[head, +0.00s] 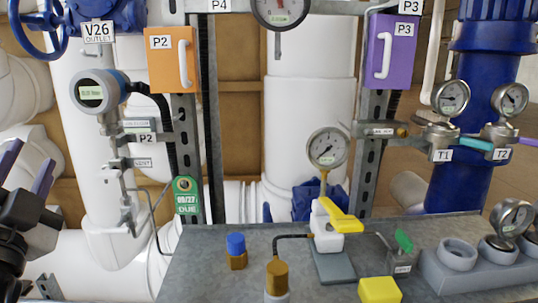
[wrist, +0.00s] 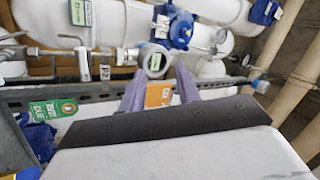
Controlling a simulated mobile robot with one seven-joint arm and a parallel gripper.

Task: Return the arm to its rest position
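My gripper (head: 27,166) is at the far left edge of the head view, raised beside the white pipes and left of the grey bench. Its two purple fingers stand apart with nothing between them. In the wrist view the gripper (wrist: 160,88) shows the same two fingers apart, with the orange P2 box (wrist: 159,95) in the background between them. Part of my dark arm shows below the gripper in the head view. The rest of the arm is out of view.
The grey bench (head: 215,270) carries a yellow-handled hand pump (head: 327,225), a blue-capped fitting (head: 236,250), a yellow block (head: 379,290) and a gauge stand. The orange P2 box (head: 172,60), a transmitter (head: 98,92) and a green tag (head: 187,195) are right of my gripper.

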